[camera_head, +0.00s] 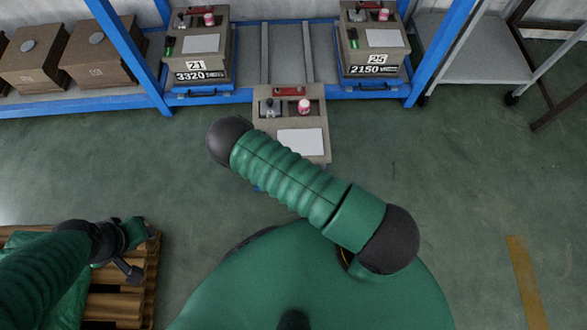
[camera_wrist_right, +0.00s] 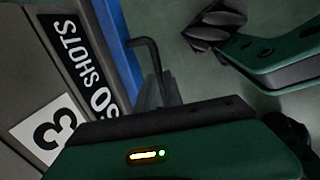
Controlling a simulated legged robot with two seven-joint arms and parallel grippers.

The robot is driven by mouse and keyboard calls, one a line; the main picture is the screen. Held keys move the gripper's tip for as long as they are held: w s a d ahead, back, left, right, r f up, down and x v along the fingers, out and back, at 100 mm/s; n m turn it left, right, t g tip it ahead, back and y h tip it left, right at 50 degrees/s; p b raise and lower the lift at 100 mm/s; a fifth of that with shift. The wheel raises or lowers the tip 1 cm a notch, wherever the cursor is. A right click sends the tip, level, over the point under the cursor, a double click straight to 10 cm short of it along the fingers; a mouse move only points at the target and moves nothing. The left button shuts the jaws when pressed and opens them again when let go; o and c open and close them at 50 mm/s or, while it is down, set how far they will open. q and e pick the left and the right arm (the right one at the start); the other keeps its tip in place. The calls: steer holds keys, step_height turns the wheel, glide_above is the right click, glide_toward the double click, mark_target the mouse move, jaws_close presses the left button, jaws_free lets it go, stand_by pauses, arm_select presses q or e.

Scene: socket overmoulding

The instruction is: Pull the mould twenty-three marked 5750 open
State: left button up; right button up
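The middle mould (camera_head: 262,98) stands forward of its neighbours on the rack, with bare rails behind it. Its front is hidden by my right arm in the head view. In the right wrist view its front label (camera_wrist_right: 50,135) shows a 3 and "50 SHOTS", partly cut off. A dark bent handle (camera_wrist_right: 155,62) stands out beside the label. My left gripper (camera_head: 137,250) is open and empty above the pallet at lower left.
Mould 21 marked 3320 (camera_head: 203,55) and mould 25 marked 2150 (camera_head: 378,50) flank the bay on the blue rack (camera_head: 465,20). Brown boxes (camera_head: 100,55) stand at far left, a grey trolley (camera_head: 480,60) at right. The green floor (camera_head: 450,180) is clear to the right.

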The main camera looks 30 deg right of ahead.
steer(key=o, duration=0.4)
steer(key=shift+o, duration=0.2)
step_height(320, 180, up, 16)
steer(key=s+a+p, duration=0.1)
steer(key=s+p, duration=0.1)
steer(key=p, duration=0.6)
steer(key=shift+s+a+r, duration=0.25)
steer(key=shift+s+a, duration=0.05)
